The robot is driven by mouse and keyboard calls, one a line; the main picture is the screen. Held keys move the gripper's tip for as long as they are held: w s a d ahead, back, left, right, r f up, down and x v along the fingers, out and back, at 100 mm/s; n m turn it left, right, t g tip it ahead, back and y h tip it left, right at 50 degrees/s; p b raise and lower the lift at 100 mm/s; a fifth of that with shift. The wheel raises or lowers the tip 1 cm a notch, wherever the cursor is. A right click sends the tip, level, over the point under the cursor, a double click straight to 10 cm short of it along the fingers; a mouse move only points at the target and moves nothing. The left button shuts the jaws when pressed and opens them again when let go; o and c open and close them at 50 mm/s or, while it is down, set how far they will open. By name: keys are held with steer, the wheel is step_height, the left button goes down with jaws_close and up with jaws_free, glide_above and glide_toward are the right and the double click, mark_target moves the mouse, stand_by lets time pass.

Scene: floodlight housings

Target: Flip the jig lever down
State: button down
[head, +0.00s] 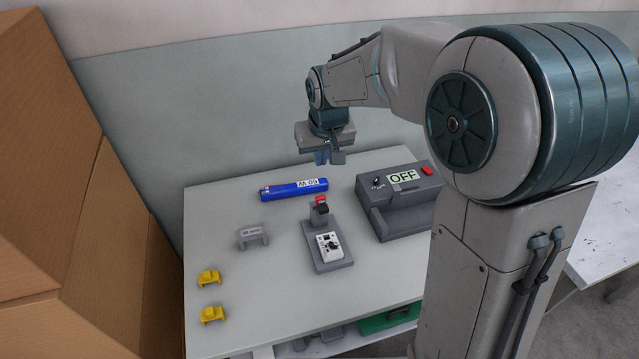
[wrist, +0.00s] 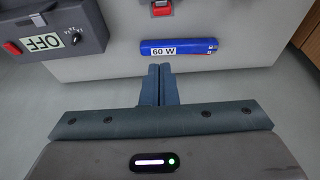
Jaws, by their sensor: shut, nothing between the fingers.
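The grey jig (head: 336,262) stands near the middle of the table with a white part (head: 330,246) in it. Its lever (head: 320,204) is at the jig's back end, dark with a red top, and appears to stand up. In the wrist view the red end of the lever (wrist: 162,9) shows at the top edge, cut off by the frame. My gripper (head: 328,159) is shut and empty, in the air beyond the lever and above the table's back edge. In the wrist view the fingers of my gripper (wrist: 159,72) are together, apart from the lever.
A blue 60 W bar (head: 294,189) lies between my gripper and the lever side. A grey box marked OFF (head: 378,222) with a red switch stands right. A grey bracket (head: 253,236) and two yellow pieces (head: 209,278) sit left. A cardboard box (head: 75,240) stands beyond the table's left edge.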

mark_target(322, 211)
steer(key=shift+w+a+f, duration=0.1)
steer(key=shift+w+a, duration=0.25)
steer(key=shift+a, duration=0.05)
steer(key=shift+f, duration=0.1)
step_height(322, 211, down, 9)
steer(key=shift+s+p, duration=0.1)
steer(key=shift+p, duration=0.7)
steer(key=shift+s+d+f, duration=0.15)
steer(key=shift+s+d, duration=0.05)
steer(key=shift+s, duration=0.2)
steer(key=shift+s+f+b, duration=0.1)
steer(key=shift+b, duration=0.55)
